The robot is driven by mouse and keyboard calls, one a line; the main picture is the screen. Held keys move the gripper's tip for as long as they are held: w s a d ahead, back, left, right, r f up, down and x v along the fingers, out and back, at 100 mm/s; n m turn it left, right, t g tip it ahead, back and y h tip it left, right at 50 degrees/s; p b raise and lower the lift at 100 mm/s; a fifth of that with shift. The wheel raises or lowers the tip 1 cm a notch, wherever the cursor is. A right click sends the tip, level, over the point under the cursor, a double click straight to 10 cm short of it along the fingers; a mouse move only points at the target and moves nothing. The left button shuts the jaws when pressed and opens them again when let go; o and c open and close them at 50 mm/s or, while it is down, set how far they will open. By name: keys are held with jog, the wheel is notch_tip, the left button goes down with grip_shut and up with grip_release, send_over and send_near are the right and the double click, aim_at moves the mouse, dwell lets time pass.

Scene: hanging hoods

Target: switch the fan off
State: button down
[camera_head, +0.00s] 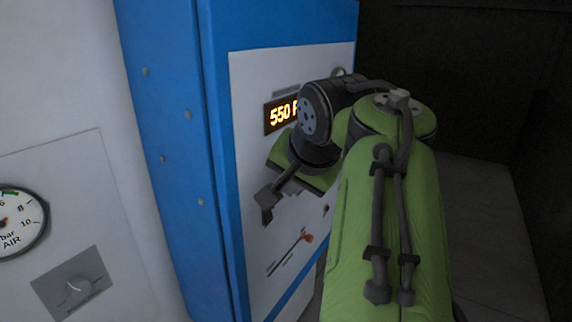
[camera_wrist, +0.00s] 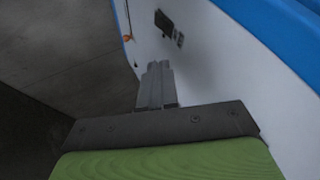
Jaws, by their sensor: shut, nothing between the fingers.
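A white panel (camera_head: 250,240) on a blue cabinet carries a lit display (camera_head: 282,114) reading "550" and a partly hidden letter. Lower on the panel is a thin dark lever (camera_head: 296,248) with an orange tip, beside dark slot-like marks. My gripper (camera_head: 265,205) is shut and empty in front of the panel, left of and above the lever. In the wrist view its closed fingers (camera_wrist: 157,75) point along the white panel. A dark rectangular piece (camera_wrist: 164,22) and a small orange spot (camera_wrist: 127,38) show beyond them. I cannot tell which control is the fan's. My arm hides part of the panel.
A blue cabinet side (camera_head: 170,130) with bolt heads stands left of the panel. Further left, a white wall holds an air gauge (camera_head: 14,222) and a grey plate with a knob (camera_head: 76,287). Dark floor (camera_head: 485,220) lies open at the right.

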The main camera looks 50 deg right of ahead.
jog(key=v, duration=0.3)
jog(key=shift+s+r, duration=0.2)
jog(key=shift+s, duration=0.05)
